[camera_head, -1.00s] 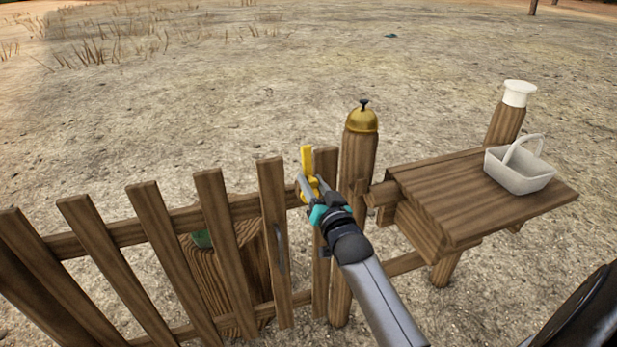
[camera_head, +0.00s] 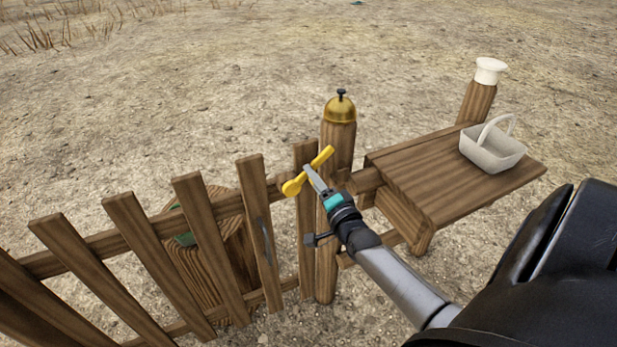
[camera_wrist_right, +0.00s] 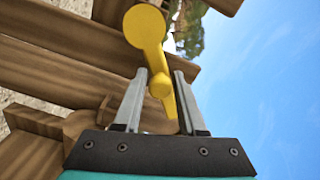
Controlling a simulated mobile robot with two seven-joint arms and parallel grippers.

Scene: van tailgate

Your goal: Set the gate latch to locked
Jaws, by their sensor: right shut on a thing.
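The yellow gate latch (camera_head: 323,157) sits at the top of the wooden gate (camera_head: 197,210), beside the post. Its bar is tilted, with the round end low at the left and the thin end up at the right, toward the post. My right gripper (camera_head: 309,174) is at the middle of the latch and shut on it. In the right wrist view the latch (camera_wrist_right: 146,27) passes between the two fingers (camera_wrist_right: 160,76), round end beyond the tips. My left gripper is not in view.
A brass bell (camera_head: 341,108) stands on the gate post (camera_head: 338,140). To the right is a wooden shelf (camera_head: 415,175) with a pale basket (camera_head: 492,152) and a white-capped post (camera_head: 490,70). A wooden stump (camera_head: 200,265) stands behind the gate. Open ground lies beyond.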

